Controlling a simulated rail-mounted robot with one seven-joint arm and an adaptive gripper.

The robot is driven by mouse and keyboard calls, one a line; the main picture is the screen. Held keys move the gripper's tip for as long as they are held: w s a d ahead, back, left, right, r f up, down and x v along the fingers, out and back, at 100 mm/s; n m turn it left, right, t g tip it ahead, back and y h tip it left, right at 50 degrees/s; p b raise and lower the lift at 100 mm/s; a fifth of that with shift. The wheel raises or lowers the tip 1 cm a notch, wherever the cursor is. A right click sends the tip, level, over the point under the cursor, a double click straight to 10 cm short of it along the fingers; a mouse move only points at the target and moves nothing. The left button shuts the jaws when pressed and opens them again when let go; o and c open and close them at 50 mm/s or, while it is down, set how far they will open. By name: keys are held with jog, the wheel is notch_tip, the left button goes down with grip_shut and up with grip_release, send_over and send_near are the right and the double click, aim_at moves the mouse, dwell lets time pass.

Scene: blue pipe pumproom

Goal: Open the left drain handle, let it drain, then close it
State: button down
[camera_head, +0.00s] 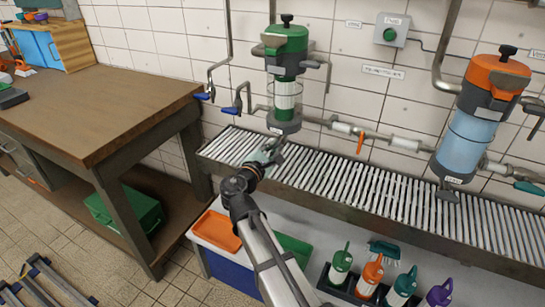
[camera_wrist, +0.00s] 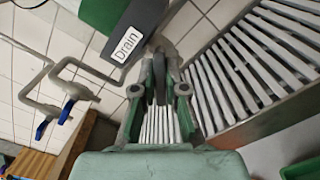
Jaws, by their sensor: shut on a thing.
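The left filter housing (camera_head: 287,75) has a green head and a clear bowl. It hangs on the tiled wall over the slatted trough. Its dark base carries a "Drain" label (camera_wrist: 125,45), large in the wrist view. My gripper (camera_head: 270,148) is just below this base. In the wrist view its two fingers (camera_wrist: 159,85) are shut on the grey drain handle (camera_wrist: 159,66). The handle points down between the fingers, and they hide part of it. I cannot see any flow from the drain.
The slatted trough (camera_head: 390,198) runs below the housings. A right housing (camera_head: 470,130) with an orange head holds blue liquid. Blue-handled pipe valves (camera_head: 231,110) are left of the green housing. A wooden workbench (camera_head: 90,105) stands at left. Bottles (camera_head: 371,278) and bins (camera_head: 217,230) are in front.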

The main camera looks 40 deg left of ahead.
jog(key=m+b, duration=0.2)
jog(key=b, duration=0.1)
jog(key=m+b, duration=0.3)
jog(key=shift+f+m, duration=0.3)
jog(key=shift+f, duration=0.1)
jog(key=m+b, duration=0.2)
jog(key=b, duration=0.1)
jog(key=shift+r+m, duration=0.15)
jog(key=shift+m, duration=0.25)
jog(key=c, duration=1.2)
grip_release()
jog(key=shift+d, duration=0.1)
jog(key=v, duration=1.2)
